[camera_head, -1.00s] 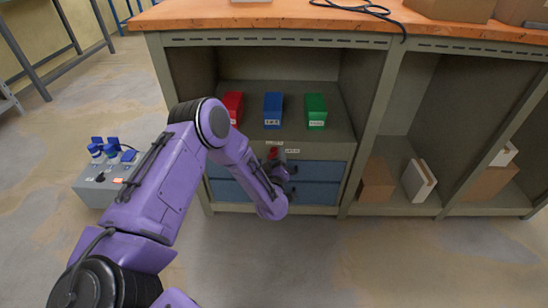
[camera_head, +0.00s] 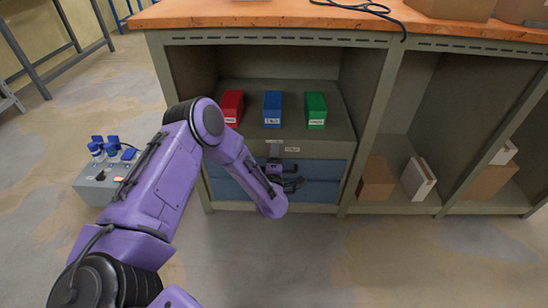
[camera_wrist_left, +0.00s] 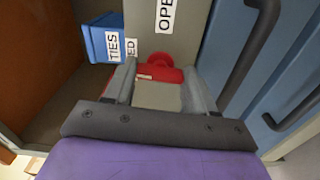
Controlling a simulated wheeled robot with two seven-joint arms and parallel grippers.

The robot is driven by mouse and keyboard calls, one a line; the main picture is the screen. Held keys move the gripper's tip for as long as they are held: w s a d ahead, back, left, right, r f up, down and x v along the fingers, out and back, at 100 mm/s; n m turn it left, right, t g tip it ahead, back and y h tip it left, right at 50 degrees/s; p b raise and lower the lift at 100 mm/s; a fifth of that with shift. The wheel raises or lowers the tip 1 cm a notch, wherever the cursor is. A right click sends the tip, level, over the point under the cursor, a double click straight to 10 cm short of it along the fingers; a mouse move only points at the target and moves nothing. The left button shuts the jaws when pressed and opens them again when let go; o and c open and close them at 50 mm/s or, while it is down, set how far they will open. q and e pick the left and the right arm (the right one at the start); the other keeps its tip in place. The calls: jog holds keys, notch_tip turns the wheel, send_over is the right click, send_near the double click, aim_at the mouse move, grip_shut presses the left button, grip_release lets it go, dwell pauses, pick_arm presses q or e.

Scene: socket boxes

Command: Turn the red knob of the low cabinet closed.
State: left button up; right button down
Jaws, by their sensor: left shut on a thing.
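The red knob (camera_wrist_left: 162,62) shows in the left wrist view, on the grey panel of the low cabinet (camera_head: 318,148). My left gripper (camera_wrist_left: 159,78) has one finger on each side of the knob's grip and is shut on it. A label reading OPEN (camera_wrist_left: 165,14) is above the knob in that view, and a partly hidden label ending in ED (camera_wrist_left: 132,48) is to its upper left. In the head view my left gripper (camera_head: 275,158) is at the panel above the blue drawers (camera_head: 318,180) and hides the knob. My right gripper is not in view.
Red (camera_head: 232,106), blue (camera_head: 272,108) and green (camera_head: 316,110) boxes stand on the shelf above the panel. Drawer handles are close beside my left gripper. A grey box with blue connectors (camera_head: 98,182) stands on the floor at the left. The floor in front is clear.

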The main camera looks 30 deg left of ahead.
pick_arm(q)
jog(key=shift+d+f+n, duration=0.1)
jog(key=shift+n, duration=0.4)
jog(key=o, duration=1)
jog(key=shift+o, duration=0.2)
jog(key=shift+s, duration=0.1)
jog(key=p+v, duration=0.2)
jog(key=v, duration=0.8)
jog(key=shift+s, duration=0.2)
jog(key=shift+d, duration=0.1)
